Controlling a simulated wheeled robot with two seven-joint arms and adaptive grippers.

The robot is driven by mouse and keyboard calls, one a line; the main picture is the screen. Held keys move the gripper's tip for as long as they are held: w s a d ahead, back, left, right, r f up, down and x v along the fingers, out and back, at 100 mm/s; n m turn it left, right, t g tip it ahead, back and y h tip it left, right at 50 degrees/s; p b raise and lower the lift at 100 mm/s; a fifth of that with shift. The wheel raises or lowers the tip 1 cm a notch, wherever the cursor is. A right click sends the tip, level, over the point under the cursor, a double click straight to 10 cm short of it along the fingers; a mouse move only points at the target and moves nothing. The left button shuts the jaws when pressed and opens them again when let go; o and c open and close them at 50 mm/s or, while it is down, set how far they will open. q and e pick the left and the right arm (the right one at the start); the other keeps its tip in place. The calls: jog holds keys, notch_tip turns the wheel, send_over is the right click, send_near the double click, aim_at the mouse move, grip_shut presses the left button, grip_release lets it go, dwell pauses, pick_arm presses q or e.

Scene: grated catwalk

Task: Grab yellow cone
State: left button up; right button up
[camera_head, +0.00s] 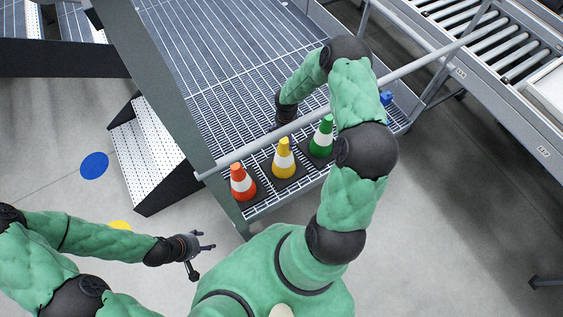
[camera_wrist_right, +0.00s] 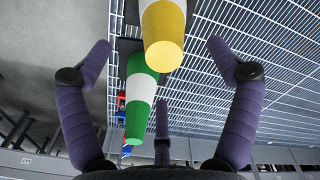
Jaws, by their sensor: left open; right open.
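The yellow cone (camera_head: 283,160) with a white band stands on the grated catwalk between an orange cone (camera_head: 243,184) and a green cone (camera_head: 322,138). My right gripper is mostly hidden in the head view behind its own wrist, above the grating beyond the cones. In the right wrist view my right gripper (camera_wrist_right: 165,75) is open, its purple fingers spread apart. No finger visibly grips either cone. My left gripper (camera_head: 206,248) is open and empty, over the floor at lower left.
A grey rail (camera_head: 268,137) crosses above the grating (camera_head: 235,85) beside the cones. White perforated steps (camera_head: 148,145) stand at left. A roller conveyor (camera_head: 490,45) stands at upper right. Blue and red items (camera_wrist_right: 122,100) lie past the green cone. Floor at right is mostly clear.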

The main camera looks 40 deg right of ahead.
aim_at(286, 140)
notch_tip(286, 140, down, 4)
jog(key=shift+r, duration=0.25)
jog(key=shift+w+a+f+b, duration=0.15)
jog(key=shift+f+b, duration=0.15)
jog(key=shift+f, duration=1.1)
jog(key=shift+a+f+b, duration=0.1)
jog(key=shift+f+b, duration=0.15)
jog(key=shift+f, duration=1.1)
jog(key=c, duration=1.8)
jog(key=shift+r, duration=0.1)
